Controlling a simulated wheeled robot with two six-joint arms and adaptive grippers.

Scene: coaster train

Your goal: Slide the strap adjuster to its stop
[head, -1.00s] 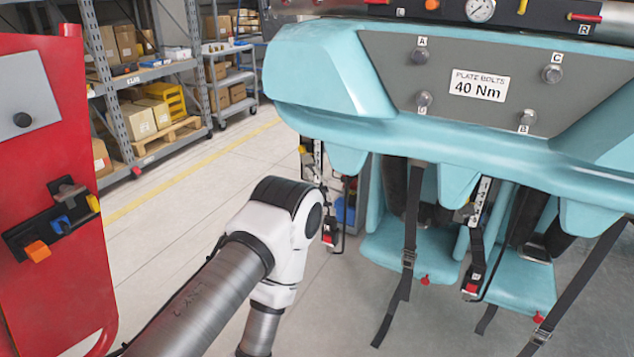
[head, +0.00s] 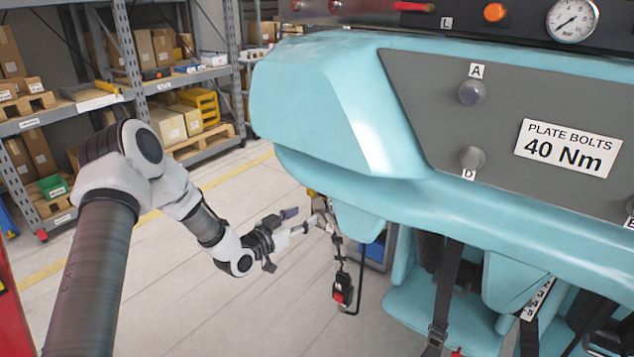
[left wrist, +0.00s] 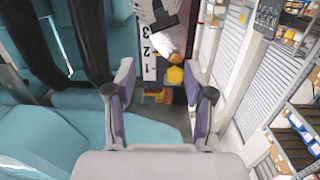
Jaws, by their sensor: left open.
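My left gripper (head: 278,238) is beside the near-left seat column in the head view, its jaws apart and empty. In the left wrist view the open fingers (left wrist: 158,82) frame a white number strip (left wrist: 148,50) with 3, 2 and 1, and a yellow knob (left wrist: 175,75) close to the right finger. A black strap (head: 447,290) hangs under the turquoise seat plate, with a dark buckle-like adjuster (head: 437,336) near the bottom edge. A red buckle piece (head: 341,297) hangs below the gripper's right side. Which piece is the adjuster at the gripper I cannot tell. My right gripper is out of view.
The turquoise coaster body (head: 330,120) overhangs the gripper from the right. A grey plate (head: 500,130) carries bolts and a 40 Nm label. Shelves with boxes (head: 175,122) stand behind at left. The floor (head: 200,300) left of the seats is clear.

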